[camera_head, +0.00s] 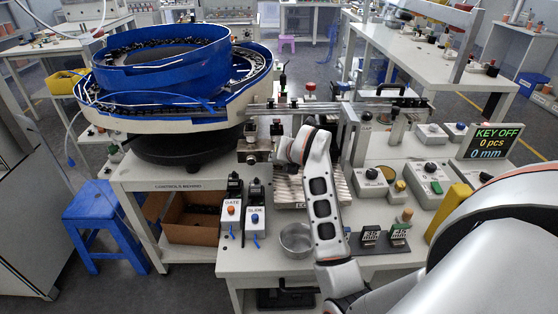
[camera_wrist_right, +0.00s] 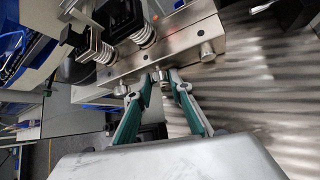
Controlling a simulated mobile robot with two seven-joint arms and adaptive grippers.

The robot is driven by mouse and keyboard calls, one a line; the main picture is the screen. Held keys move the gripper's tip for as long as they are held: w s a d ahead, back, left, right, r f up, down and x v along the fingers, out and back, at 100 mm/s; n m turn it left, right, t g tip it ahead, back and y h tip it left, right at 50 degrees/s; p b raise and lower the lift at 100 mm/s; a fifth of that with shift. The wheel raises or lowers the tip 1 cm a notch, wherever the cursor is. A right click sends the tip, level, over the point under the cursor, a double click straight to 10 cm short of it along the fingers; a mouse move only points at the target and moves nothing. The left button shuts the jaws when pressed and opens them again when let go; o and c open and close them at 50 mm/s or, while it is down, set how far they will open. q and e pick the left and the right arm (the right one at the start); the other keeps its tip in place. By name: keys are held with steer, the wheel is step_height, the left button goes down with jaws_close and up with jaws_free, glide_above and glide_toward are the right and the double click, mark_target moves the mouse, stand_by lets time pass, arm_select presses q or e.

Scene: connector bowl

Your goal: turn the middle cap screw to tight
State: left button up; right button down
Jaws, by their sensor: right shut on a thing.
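In the right wrist view a bare metal block (camera_wrist_right: 182,45) runs slantwise across the top. Three round cap screws stick out along its lower edge: a left one (camera_wrist_right: 120,90), a middle one (camera_wrist_right: 163,84) and a right one (camera_wrist_right: 207,52). My right gripper (camera_wrist_right: 165,82), with green-sided fingers, is shut on the middle cap screw, whose head is partly hidden between the fingertips. In the head view my right arm reaches to the block beneath the rail, and its fingers are hidden there. My left gripper is not in view.
A blue bowl feeder (camera_head: 165,70) stands left of my right arm. A metal rail (camera_head: 340,108) runs above the work area. GATE (camera_head: 231,210) and SLIDE (camera_head: 255,217) boxes and a metal cup (camera_head: 297,238) stand at the front. The display (camera_head: 490,141) reads KEY OFF, 0 pcs, 0 mm.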

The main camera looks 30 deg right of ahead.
steer(key=c, duration=1.8)
jaws_free()
steer(key=v, duration=1.2)
